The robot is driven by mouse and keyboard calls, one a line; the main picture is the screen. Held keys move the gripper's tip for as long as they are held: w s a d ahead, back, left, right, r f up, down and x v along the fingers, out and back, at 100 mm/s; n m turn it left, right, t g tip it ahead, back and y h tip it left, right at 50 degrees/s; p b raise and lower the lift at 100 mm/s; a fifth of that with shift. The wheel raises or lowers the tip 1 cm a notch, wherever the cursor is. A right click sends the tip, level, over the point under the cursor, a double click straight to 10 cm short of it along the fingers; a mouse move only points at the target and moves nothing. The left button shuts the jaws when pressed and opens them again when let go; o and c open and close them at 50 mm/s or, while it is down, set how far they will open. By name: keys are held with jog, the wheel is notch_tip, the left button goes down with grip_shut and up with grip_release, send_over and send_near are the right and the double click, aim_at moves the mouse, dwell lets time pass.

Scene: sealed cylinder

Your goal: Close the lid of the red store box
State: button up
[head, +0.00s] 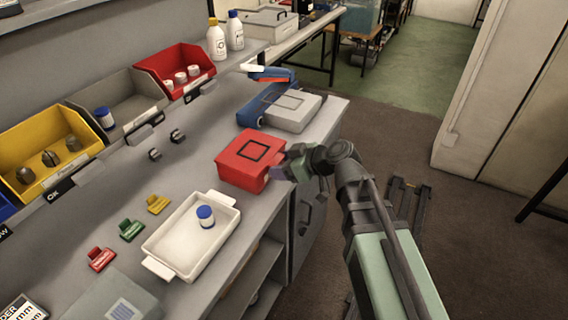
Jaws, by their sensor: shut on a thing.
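The red store box (238,174) stands on the grey bench near its right edge. Its red lid (252,151), with a black square outline on top, lies over the box and looks flat or nearly so. I cannot tell whether a small gap remains under it. My gripper (279,172) is at the box's right side, at the lid's edge, and is shut on the lid there. The fingertips are small and partly hidden by my own wrist.
A white tray (160,268) holding a blue-capped bottle (205,216) sits in front of the box. A blue and grey case (291,112) stands behind it. Yellow, grey and red bins line the wall. Small coloured clips lie left of the tray.

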jog(key=shift+s+f, duration=0.1)
jog(key=shift+f, duration=0.05)
jog(key=o, duration=1.3)
jog(key=p+v, duration=0.5)
jog(key=v, duration=0.5)
jog(key=shift+d+r, duration=0.25)
jog(key=shift+d, duration=0.05)
